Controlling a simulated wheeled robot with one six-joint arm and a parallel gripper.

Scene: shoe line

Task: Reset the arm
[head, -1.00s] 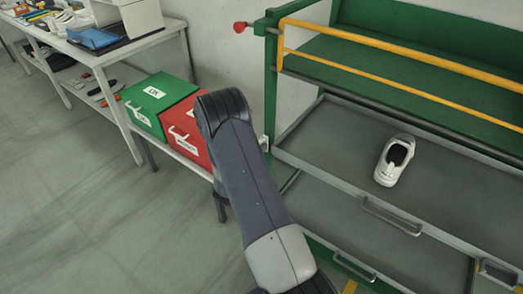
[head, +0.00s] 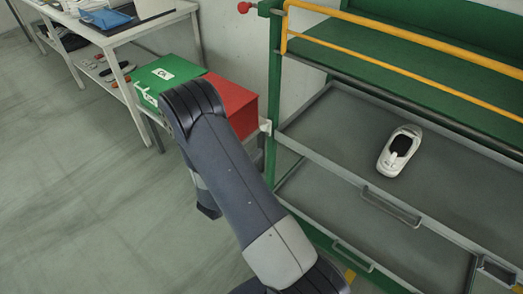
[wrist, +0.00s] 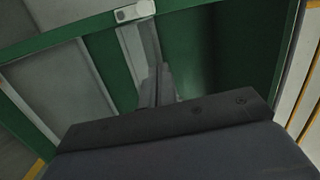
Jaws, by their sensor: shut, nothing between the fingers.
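My gripper (wrist: 159,82) shows in the wrist view as narrow grey fingers, closed together with nothing between them. Behind them are green panels and grey surfaces of a frame, seen close up. In the head view my arm rises from the bottom centre and bends at the elbow in front of the red and green boxes. My gripper cannot be made out there.
A white table (head: 120,37) is at upper left. Floor at left is clear.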

